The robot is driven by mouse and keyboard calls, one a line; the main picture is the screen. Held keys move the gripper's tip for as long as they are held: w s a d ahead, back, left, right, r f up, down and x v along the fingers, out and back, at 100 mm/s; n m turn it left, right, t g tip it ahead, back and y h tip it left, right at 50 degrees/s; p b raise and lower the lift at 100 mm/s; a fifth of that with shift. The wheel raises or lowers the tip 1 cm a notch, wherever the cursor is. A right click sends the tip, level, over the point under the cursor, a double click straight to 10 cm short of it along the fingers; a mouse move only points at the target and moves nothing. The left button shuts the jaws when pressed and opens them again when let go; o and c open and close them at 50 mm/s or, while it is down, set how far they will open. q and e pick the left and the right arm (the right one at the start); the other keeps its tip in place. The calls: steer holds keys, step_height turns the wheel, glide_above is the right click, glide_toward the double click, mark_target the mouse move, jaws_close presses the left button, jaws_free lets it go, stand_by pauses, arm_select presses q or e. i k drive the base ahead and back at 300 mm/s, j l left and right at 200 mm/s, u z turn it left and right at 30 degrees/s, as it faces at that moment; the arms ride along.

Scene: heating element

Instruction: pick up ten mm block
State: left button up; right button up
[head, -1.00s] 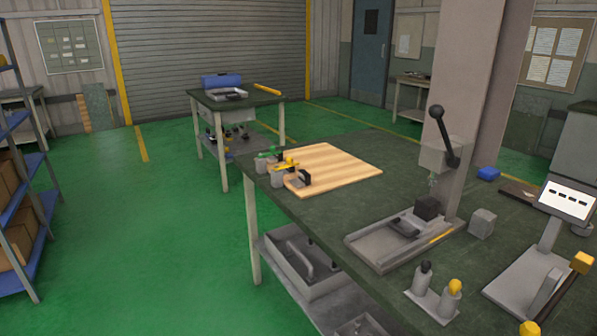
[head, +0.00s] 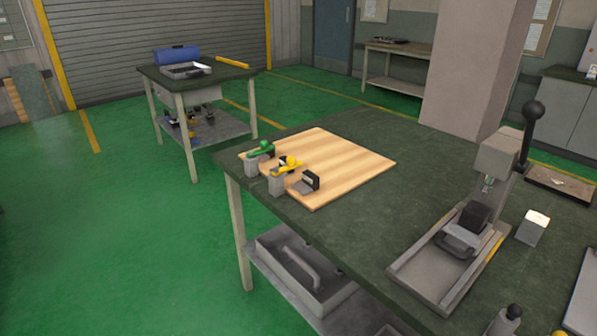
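No block carries a readable size mark, so I cannot tell which is the ten mm block. In the head view, a pale grey block (head: 532,229) stands on the dark green workbench (head: 370,235), right of the lever press (head: 497,155). A dark block (head: 474,219) sits on the press's grey base tray (head: 440,295), behind a grey piece (head: 459,240). A small black and silver block (head: 309,182) stands on the striped wooden board (head: 345,165), near its front left edge. Neither of my grippers is in view.
Green-topped (head: 264,150) and yellow-topped (head: 285,167) clamp-like pieces stand by the board's left edge. A second table (head: 215,76) with a tray (head: 187,70) is behind. The bench top between board and press is clear. Green floor is open at left.

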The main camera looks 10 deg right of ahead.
mark_target(310, 183)
steer(key=i+j+z, duration=0.15)
steer(key=i+j, duration=0.65)
